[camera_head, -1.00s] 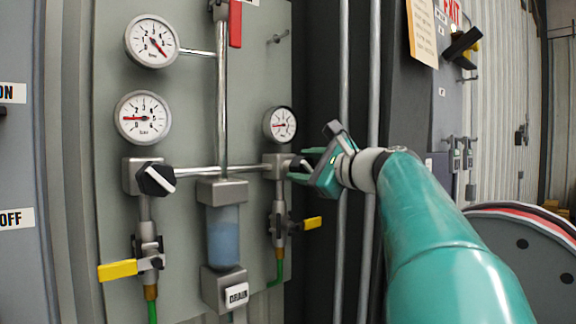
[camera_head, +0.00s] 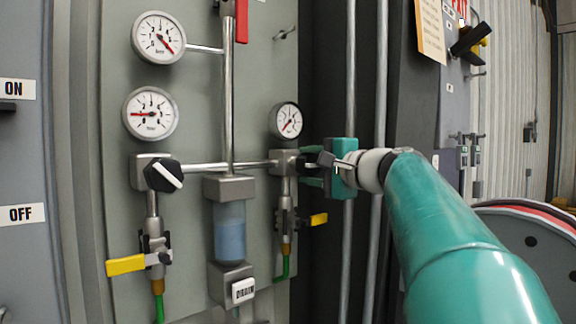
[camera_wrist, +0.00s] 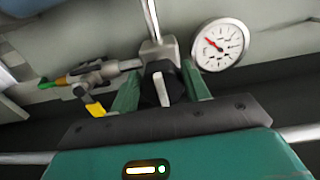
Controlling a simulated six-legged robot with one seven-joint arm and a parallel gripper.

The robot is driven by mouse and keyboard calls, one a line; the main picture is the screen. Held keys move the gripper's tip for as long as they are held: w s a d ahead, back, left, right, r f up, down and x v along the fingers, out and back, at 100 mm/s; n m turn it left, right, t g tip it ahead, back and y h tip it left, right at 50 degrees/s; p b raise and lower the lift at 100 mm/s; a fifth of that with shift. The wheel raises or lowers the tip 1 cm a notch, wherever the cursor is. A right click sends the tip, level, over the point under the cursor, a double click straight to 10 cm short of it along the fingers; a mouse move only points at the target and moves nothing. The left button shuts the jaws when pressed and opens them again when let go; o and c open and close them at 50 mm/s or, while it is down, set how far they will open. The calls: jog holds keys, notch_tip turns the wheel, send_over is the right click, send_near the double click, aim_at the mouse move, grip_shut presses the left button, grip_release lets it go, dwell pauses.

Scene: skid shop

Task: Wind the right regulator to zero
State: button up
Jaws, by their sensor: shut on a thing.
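The right regulator is a grey block (camera_head: 284,161) on the right of the panel. Its black knob with a white bar (camera_wrist: 162,86) sits between the fingers of my gripper in the wrist view. My gripper (camera_head: 318,166) reaches it from the right and is shut on the knob. In the head view the fingers mostly hide the knob. The right gauge (camera_head: 287,121) is above the regulator, its red needle pointing down and left. The gauge also shows in the wrist view (camera_wrist: 221,45), needle clear of my gripper.
The left regulator (camera_head: 160,174) has a black knob with a white bar. Yellow-handled valves hang below both regulators, left (camera_head: 126,265) and right (camera_head: 318,219). A clear blue bowl (camera_head: 230,232) is between them. Vertical pipes (camera_head: 350,80) run close behind my gripper.

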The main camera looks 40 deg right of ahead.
dwell(0.4)
jog(key=o, duration=1)
jog(key=shift+w+d, duration=0.1)
jog(key=s, duration=1.4)
jog(key=shift+d, duration=0.15)
jog(key=w+a+f+n+g+y, duration=0.2)
jog(key=w+a+f+n+g, duration=0.15)
jog(key=a+f, duration=0.6)
jog(key=w+a+f+n+g+y, duration=0.1)
jog(key=w+a+f+n+g, duration=0.25)
jog(key=a+f, duration=0.55)
jog(key=s+a+f+n+g+h, duration=0.1)
jog(key=s+a+f+n, duration=0.1)
jog(key=f, duration=0.5)
jog(key=s+a+f+n+g+h, duration=0.1)
jog(key=s+a+f+n+g, duration=0.1)
jog(key=a+f+n, duration=0.3)
jog(key=s+a+f+n+g+h, duration=0.1)
jog(key=s+a+f+n+g, duration=0.1)
jog(key=f, duration=0.8)
jog(key=shift+s+a+f+n+h, duration=0.15)
jog(key=shift+s+a+n, duration=0.35)
jog(key=shift+a, duration=0.3)
jog(key=shift+s+a+f+n+h, duration=0.15)
jog(key=shift+s+a+n, duration=0.25)
jog(key=shift+s+a, duration=0.3)
